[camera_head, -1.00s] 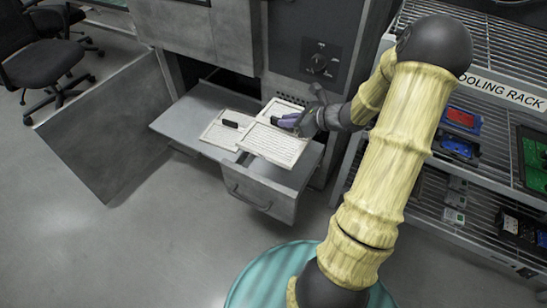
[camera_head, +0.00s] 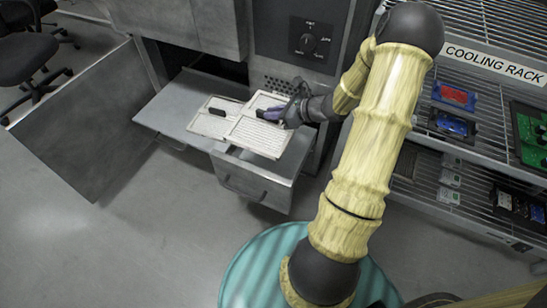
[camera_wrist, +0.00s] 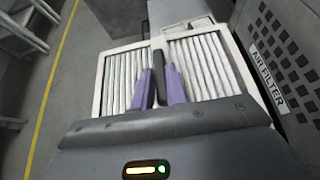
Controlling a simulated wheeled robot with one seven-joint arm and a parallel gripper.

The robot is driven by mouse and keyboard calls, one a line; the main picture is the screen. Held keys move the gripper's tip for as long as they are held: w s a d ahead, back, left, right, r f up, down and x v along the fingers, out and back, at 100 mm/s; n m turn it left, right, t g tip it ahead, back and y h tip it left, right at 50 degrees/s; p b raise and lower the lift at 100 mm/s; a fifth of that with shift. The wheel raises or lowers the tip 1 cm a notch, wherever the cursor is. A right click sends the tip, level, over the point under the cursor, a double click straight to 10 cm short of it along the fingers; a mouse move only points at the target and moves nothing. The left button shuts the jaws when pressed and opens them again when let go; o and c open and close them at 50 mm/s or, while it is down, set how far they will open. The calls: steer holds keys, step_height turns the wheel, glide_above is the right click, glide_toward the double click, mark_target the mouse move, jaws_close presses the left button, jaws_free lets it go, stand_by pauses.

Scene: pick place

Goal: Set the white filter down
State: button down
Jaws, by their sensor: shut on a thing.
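A white filter (camera_head: 259,136) with a pleated face is held by my gripper (camera_head: 269,113) above or on the open drawer at the machine. In the wrist view, my purple fingers (camera_wrist: 160,78) are shut on the black handle (camera_wrist: 158,66) in the middle of the filter (camera_wrist: 205,67). A second white filter (camera_head: 212,122), with its own black handle, lies on the grey shelf to the left, close against or partly under the held one. I cannot tell whether the held filter touches what is below it.
The grey pull-out shelf (camera_head: 165,113) and the open drawer (camera_head: 250,180) stick out of the machine. A vented wall (camera_wrist: 285,45) marked AIR FILTER stands close on the right in the wrist view. The cooling rack (camera_head: 470,110) with several boards stands at the right.

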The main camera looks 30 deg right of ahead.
step_height(320, 180, down, 18)
steer(key=b, duration=0.6)
steer(key=shift+r, duration=0.1)
steer(key=shift+f+b, duration=0.9)
steer(key=shift+f, duration=1.2)
steer(key=shift+f, duration=0.15)
steer(key=c, duration=1.4)
jaws_free()
